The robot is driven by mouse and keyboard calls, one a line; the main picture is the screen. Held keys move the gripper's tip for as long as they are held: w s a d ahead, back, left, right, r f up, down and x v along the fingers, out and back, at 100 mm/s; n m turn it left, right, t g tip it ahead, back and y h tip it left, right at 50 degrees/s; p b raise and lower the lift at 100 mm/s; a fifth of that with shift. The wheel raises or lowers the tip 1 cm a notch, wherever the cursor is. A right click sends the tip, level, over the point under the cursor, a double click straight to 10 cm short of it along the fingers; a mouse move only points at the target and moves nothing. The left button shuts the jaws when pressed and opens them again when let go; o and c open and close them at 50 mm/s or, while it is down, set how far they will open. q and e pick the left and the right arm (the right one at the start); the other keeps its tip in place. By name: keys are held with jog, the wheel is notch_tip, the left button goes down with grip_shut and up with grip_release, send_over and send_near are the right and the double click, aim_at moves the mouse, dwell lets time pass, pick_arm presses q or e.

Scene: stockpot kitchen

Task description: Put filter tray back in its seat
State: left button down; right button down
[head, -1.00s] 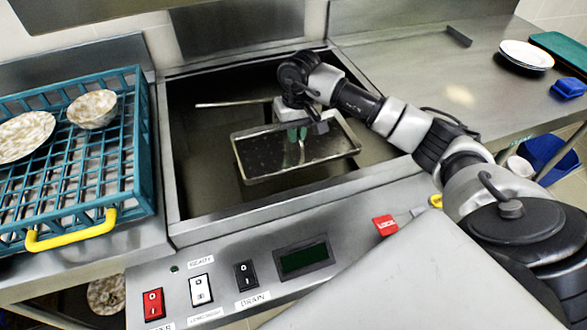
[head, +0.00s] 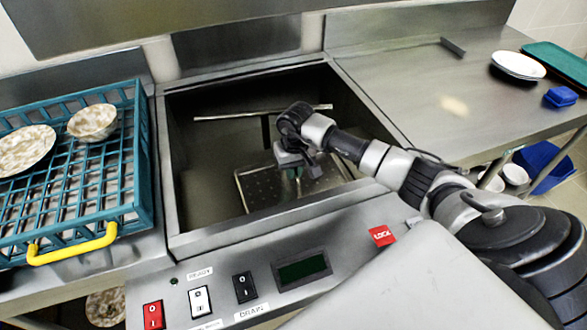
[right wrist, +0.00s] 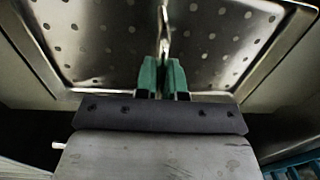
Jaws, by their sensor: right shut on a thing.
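The filter tray (head: 260,190) is a shallow, perforated metal tray inside the sunken wash basin (head: 200,150). Its near edge is hidden behind the basin's front rim. My right gripper (head: 298,176) reaches down into the basin over the tray. In the right wrist view the green fingertips (right wrist: 163,78) are shut on the upright handle (right wrist: 163,38) in the middle of the tray (right wrist: 95,40). The tray's seat is not clearly visible, and I cannot tell whether the tray touches the basin floor. My left gripper is not in view.
A wash arm bar (head: 235,115) crosses the basin behind my gripper. A teal rack (head: 140,190) with patterned dishes stands left. The front panel (head: 225,275) carries switches and a display. White plates (head: 518,65) and a blue block (head: 560,96) sit on the right counter.

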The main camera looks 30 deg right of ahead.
aim_at(295, 183)
jog(key=c, duration=1.2)
grip_release()
jog(key=shift+r, duration=0.1)
jog(key=r, duration=0.4)
jog(key=r+b, duration=0.1)
jog(key=r, duration=0.7)
jog(key=shift+s+d+b, duration=0.1)
jog(key=shift+d+b, duration=0.15)
jog(key=shift+b, duration=0.1)
